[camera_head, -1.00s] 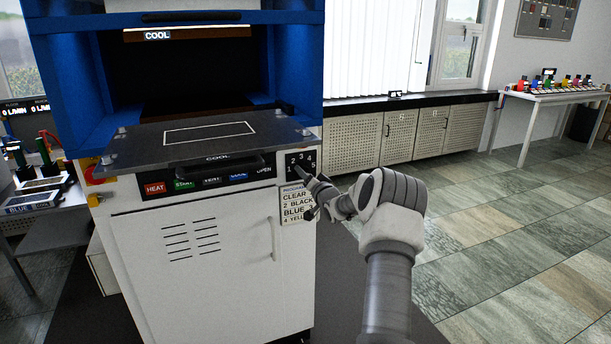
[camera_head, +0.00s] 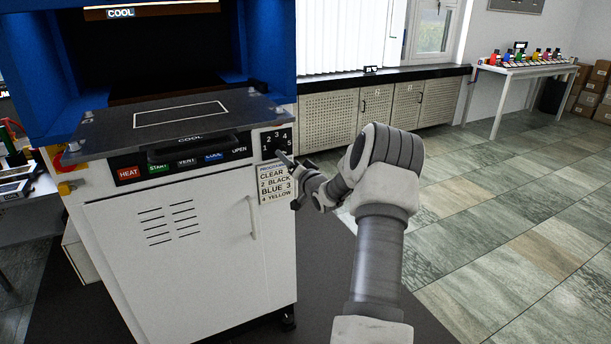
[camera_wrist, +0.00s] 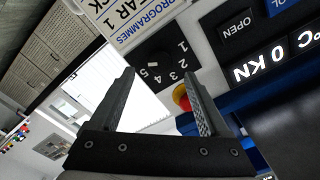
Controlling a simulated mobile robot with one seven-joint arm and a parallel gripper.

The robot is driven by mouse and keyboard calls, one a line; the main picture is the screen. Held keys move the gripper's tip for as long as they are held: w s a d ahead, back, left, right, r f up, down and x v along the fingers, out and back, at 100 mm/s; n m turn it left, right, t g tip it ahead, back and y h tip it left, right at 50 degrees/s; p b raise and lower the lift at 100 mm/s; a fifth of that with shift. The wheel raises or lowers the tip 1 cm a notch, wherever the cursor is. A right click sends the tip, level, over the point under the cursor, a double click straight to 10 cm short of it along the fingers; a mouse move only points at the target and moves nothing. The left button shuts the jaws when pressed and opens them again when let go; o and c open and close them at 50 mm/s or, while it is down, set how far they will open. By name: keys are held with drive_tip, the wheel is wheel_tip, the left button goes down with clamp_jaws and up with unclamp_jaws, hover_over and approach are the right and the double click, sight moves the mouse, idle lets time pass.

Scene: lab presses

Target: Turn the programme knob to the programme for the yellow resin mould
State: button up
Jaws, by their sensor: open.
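The programme dial plate (camera_head: 276,140) is a black square with numbers 1 to 5, on the right of the press front. It also shows in the wrist view (camera_wrist: 160,60). The dark knob is hard to make out against it, and its pointing cannot be read. The programme card (camera_head: 275,185) below lists clear, 2 black, blue 3 and 4 yellow. My gripper (camera_wrist: 159,72) is open and empty, its fingertips pointing at the dial, spread to either side of it in the wrist view. In the head view one finger overlaps the dial's lower edge. No yellow mould can be identified.
Buttons (camera_head: 185,162) run left of the dial, under the protruding dark platen (camera_head: 180,120). A vertical door handle (camera_head: 252,217) is below left. A red knob (camera_wrist: 181,97) shows beyond my fingers. A far table (camera_head: 520,70) holds coloured bottles. Floor at right is clear.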

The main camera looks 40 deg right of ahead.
drive_tip(key=v, duration=1.1)
drive_tip(key=shift+p, duration=0.45)
